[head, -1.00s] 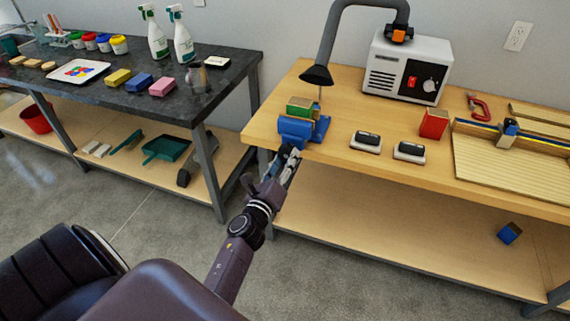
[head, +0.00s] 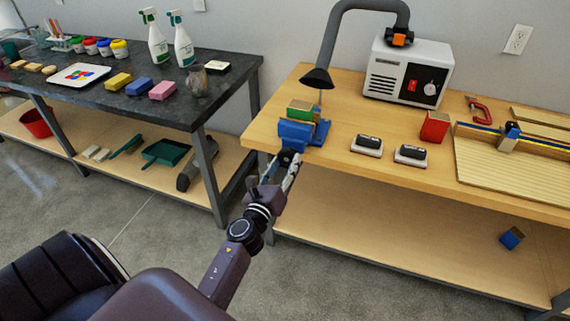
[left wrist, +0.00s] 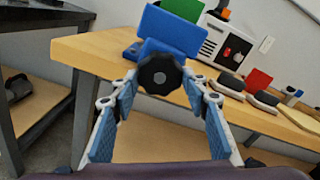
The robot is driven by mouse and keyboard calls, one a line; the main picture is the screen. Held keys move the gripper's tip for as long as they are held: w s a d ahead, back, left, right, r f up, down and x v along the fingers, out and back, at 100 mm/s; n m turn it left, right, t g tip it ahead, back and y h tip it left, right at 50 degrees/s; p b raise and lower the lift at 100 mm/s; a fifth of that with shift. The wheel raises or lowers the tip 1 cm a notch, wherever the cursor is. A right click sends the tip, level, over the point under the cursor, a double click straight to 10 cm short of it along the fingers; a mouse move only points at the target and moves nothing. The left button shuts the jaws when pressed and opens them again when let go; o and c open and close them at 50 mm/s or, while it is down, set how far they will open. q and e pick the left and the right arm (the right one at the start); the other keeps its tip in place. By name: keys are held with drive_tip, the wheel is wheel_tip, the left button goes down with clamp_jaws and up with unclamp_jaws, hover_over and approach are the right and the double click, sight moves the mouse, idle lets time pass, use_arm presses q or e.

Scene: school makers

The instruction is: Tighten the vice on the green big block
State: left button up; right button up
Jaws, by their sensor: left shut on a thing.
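The blue vice (head: 296,134) sits at the left front corner of the wooden workbench. The green block (head: 301,107), with a wooden-coloured side, stands between its jaws; any gap to the front jaw is hard to tell. In the left wrist view, the blue vice (left wrist: 172,33) hides most of the green block (left wrist: 184,8). The vice's round black knob (left wrist: 160,75) faces my camera. My left gripper (head: 289,160) is shut on this knob, one finger on each side. My right gripper is not in view.
Two erasers (head: 367,145), a red block (head: 434,126) and a white machine (head: 407,70) stand on the workbench (head: 345,178). A grey hose with a black hood (head: 318,78) hangs behind the vice. A dark table (head: 120,98) stands at left. Open floor lies between.

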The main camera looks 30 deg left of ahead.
use_arm(q)
drive_tip(key=o, duration=0.9)
drive_tip(key=shift+s+f, duration=0.1)
drive_tip(key=shift+f, duration=0.25)
drive_tip(key=shift+c, duration=0.2)
drive_tip(key=o, duration=0.3)
drive_tip(key=shift+r, duration=0.25)
drive_tip(key=shift+v, duration=3.8)
